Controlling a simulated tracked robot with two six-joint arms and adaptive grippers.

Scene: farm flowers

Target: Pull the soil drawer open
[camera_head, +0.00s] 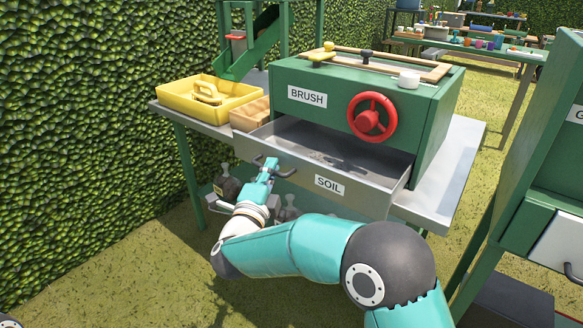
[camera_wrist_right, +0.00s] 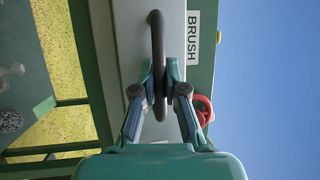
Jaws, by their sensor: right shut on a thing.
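The soil drawer (camera_head: 371,197) is a grey metal tray with a white SOIL label on its front. It stands partly out of the green box (camera_head: 424,128) marked BRUSH, and its inside shows dark and mostly bare. My right gripper (camera_head: 268,168) is at the left part of the drawer front, shut on the drawer's dark handle (camera_head: 285,173). In the right wrist view the fingers (camera_wrist_right: 161,88) close around the curved dark handle bar (camera_wrist_right: 157,35) from both sides. My left gripper is not in view.
A red wheel (camera_head: 371,117) is on the box front above the drawer. A hedge (camera_head: 80,120) rises at left. Another green station (camera_head: 545,160) stands at right.

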